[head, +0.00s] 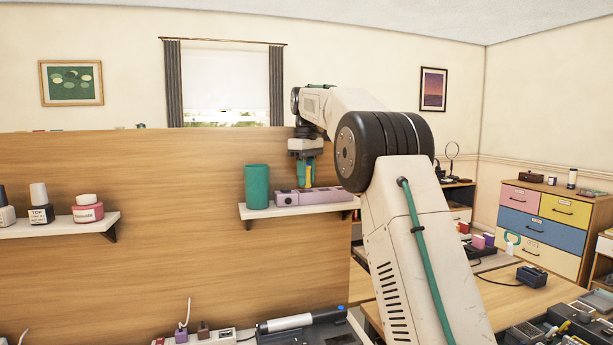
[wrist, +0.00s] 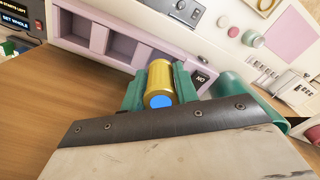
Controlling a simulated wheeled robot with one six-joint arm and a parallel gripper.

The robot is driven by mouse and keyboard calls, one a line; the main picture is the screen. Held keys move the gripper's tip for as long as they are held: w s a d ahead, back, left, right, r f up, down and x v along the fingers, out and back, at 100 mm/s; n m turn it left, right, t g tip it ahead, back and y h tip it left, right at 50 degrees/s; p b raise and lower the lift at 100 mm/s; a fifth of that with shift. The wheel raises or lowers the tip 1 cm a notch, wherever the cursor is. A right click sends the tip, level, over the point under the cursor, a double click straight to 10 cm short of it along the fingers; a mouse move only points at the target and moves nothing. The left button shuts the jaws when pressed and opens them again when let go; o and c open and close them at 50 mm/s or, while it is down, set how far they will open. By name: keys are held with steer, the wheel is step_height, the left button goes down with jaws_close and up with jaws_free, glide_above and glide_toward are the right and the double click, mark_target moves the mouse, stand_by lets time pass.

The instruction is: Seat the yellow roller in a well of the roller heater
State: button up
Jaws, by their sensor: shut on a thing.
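The yellow roller (wrist: 160,76) with a blue end is held between the teal fingers of my gripper (wrist: 160,88) in the wrist view. In the head view my gripper (head: 306,180) points down over the roller heater (head: 318,198), a long pink-lilac block on a small white shelf. In the wrist view the heater (wrist: 80,52) shows two empty wells to the left of the roller. The roller's far end overlaps the heater in the picture near a black label. I cannot tell whether it is inside a well or above it, as the fingers hide its sides.
A teal cup (head: 257,187) stands on the shelf (head: 290,211) just left of the heater; its rounded side shows close to the gripper in the wrist view (wrist: 236,84). A wooden panel (head: 150,180) rises behind. Another shelf (head: 60,226) with bottles is at left.

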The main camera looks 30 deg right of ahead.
steer(key=shift+f, duration=0.95)
stand_by(0.6)
steer(key=o, duration=1)
steer(key=shift+o, duration=0.2)
steer(key=shift+r, duration=0.1)
step_height(320, 180, up, 7)
steer(key=shift+r, duration=0.3)
